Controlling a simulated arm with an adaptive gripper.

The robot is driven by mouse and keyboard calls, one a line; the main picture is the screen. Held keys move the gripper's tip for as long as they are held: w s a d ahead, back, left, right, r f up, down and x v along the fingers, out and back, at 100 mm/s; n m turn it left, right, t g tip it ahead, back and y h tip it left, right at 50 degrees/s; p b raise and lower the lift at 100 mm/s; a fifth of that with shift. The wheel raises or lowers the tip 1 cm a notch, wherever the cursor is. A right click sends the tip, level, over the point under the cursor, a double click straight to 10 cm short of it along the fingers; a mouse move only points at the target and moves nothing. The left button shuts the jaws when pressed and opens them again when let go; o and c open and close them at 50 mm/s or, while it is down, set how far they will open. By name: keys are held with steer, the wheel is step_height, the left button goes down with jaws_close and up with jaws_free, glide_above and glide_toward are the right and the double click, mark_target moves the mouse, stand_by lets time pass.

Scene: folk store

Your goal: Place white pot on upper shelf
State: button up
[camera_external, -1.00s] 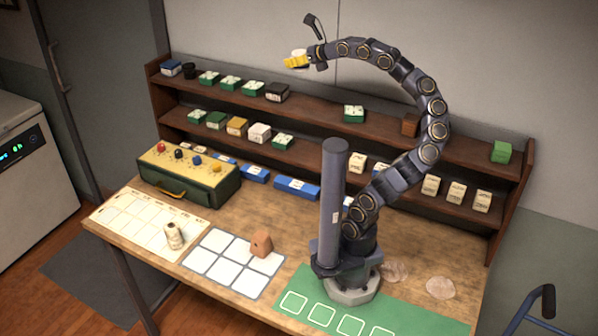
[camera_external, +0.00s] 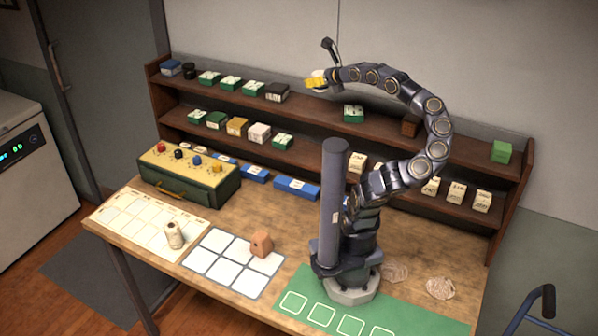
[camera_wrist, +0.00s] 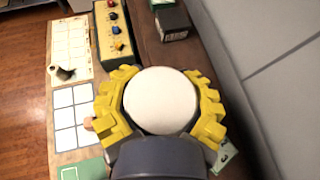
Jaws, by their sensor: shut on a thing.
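My gripper (camera_external: 316,83) has yellow fingers. It is shut on the white pot (camera_wrist: 160,100), which shows as a round, pale top between the fingers in the wrist view. In the external view the fingers hide most of the pot. The gripper appears near the upper shelf (camera_external: 318,104), over the gap between a black box and a green-and-white box. I cannot tell the exact height above the board or whether the pot touches it.
On the upper shelf a black box (camera_external: 277,92) stands left of the gap and a green-and-white box (camera_external: 353,113) right of it. More boxes fill the left end. The wall (camera_external: 250,40) is close behind. A toolbox (camera_external: 188,178) stands on the table below.

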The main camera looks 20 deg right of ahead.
steer(key=w+f, duration=0.6)
steer(key=w, duration=0.1)
steer(key=w+f, duration=0.3)
steer(key=w, duration=0.1)
steer(key=shift+w+a, duration=0.2)
steer(key=shift+w, duration=0.05)
steer(key=shift+w+f, duration=0.1)
steer(key=shift+f, duration=1.4)
steer(key=shift+f, duration=0.1)
steer(key=o, duration=1.3)
